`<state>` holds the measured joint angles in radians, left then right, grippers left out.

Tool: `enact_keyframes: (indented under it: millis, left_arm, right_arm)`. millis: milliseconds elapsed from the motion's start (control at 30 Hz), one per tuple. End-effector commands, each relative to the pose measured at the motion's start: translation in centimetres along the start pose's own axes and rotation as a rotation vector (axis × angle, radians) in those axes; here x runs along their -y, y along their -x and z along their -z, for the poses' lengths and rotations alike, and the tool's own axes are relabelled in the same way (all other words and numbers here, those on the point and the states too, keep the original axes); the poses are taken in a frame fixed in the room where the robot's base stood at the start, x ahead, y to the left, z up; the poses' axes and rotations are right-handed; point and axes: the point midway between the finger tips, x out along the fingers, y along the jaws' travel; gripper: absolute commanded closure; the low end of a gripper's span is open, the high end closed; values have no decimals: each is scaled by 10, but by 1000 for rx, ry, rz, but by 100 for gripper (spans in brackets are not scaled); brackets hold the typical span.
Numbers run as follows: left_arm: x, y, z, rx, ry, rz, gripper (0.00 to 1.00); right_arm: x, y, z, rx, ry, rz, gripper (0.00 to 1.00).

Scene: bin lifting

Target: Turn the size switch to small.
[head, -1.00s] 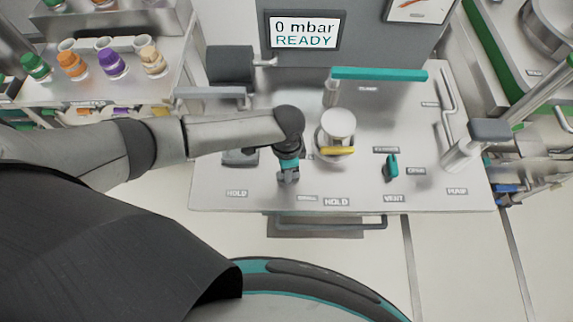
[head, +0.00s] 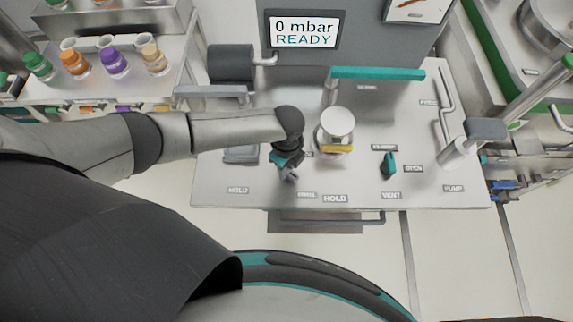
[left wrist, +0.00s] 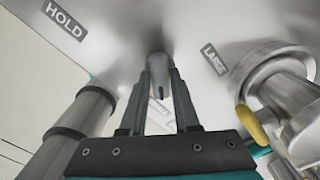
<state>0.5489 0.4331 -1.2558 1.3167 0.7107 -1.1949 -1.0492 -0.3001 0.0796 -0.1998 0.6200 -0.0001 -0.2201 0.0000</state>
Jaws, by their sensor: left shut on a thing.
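My left gripper (head: 289,172) is over the front middle of the metal worktop, left of the capped cylinder. In the left wrist view its two fingers (left wrist: 160,95) stand on either side of a small grey knob, the size switch (left wrist: 158,68), and are shut on it. A dark mark shows on the knob. A LARGE label (left wrist: 213,58) lies to its right in that view. In the head view a SMALL label (head: 307,195) is just right of and in front of the gripper. The switch is mostly hidden there by the gripper. My right gripper is not in view.
The capped cylinder (head: 337,128) with a yellow part stands close to the right of my gripper. The screen (head: 304,33) reads 0 mbar READY. Coloured-cap bottles stand at the left.

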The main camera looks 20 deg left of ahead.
Motion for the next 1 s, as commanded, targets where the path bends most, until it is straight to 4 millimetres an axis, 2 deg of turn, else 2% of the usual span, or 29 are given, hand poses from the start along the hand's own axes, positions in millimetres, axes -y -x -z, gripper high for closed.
enact_keyframes:
  millis: [333, 833, 867, 1000]
  left_arm:
    - [0, 0, 0, -1, -124, 0, 100]
    - [0, 0, 1, -1, -143, 0, 100]
    - [0, 0, 1, -1, -143, 0, 69]
    - [0, 0, 1, -1, -142, 0, 53]
  right_arm:
    - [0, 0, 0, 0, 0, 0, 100]
    - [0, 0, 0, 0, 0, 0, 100]
    - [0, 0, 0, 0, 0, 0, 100]
    - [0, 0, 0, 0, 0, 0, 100]
